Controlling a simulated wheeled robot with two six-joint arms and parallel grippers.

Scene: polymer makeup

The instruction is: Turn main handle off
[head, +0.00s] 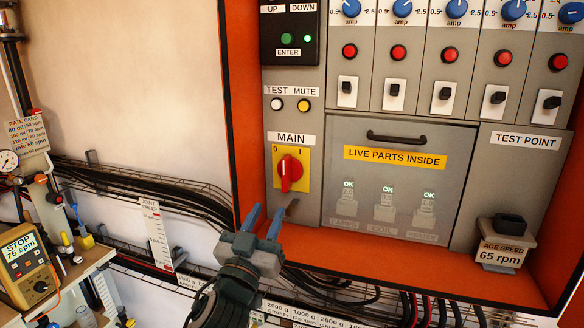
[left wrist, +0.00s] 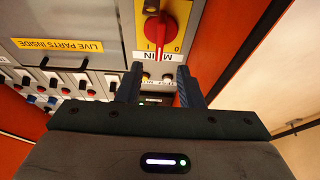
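The main handle (head: 290,172) is a red rotary knob on a yellow plate (head: 276,184) under the MAIN label, with 0 at upper left and I at upper right. Its grip looks roughly upright; I cannot tell its exact setting. In the left wrist view the handle (left wrist: 162,28) appears upside down, beyond my fingers. My left gripper (head: 267,212) is open and empty, below and slightly left of the handle, apart from it. Its fingers also show spread in the left wrist view (left wrist: 158,74). My right gripper is not in view.
A panel door (head: 455,195) marked LIVE PARTS INSIDE is right of the handle. TEST and MUTE buttons (head: 290,104) sit above. An orange cabinet frame (head: 240,100) borders the left side. An age speed block (head: 503,250) stands on the lower ledge. Cables run below the cabinet.

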